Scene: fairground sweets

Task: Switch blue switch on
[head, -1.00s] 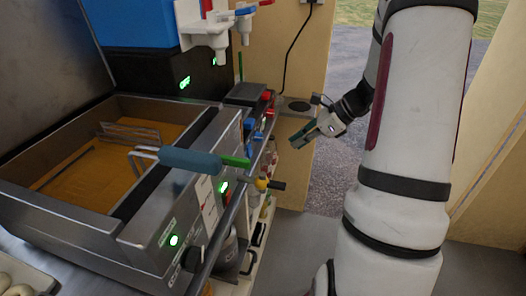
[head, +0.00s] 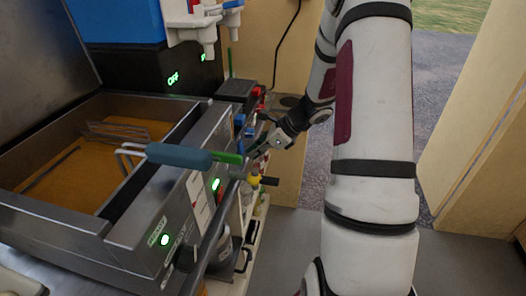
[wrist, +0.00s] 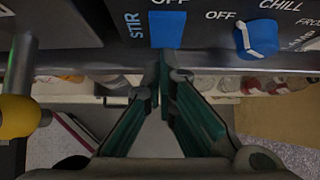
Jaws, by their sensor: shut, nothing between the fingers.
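The blue switch (wrist: 167,29) is a flat blue rectangle on a dark panel at the top of the wrist view, beside the word STIR. The word OFF shows partly above it. My gripper (wrist: 162,82) is shut and empty, its green fingers meeting just below the switch in the picture; I cannot tell whether the tips touch the panel. In the head view my gripper (head: 257,151) is at the front of the machines, near the metal rail. A blue knob (wrist: 257,37) sits right of the switch, by OFF and CHILL.
A steel fryer (head: 120,233) with a teal basket handle (head: 180,156) stands at left. A yellow knob (wrist: 18,116) is left of my fingers. A metal rail (head: 215,229) runs along the front, with a shelf of bottles below. The floor (head: 290,240) is clear.

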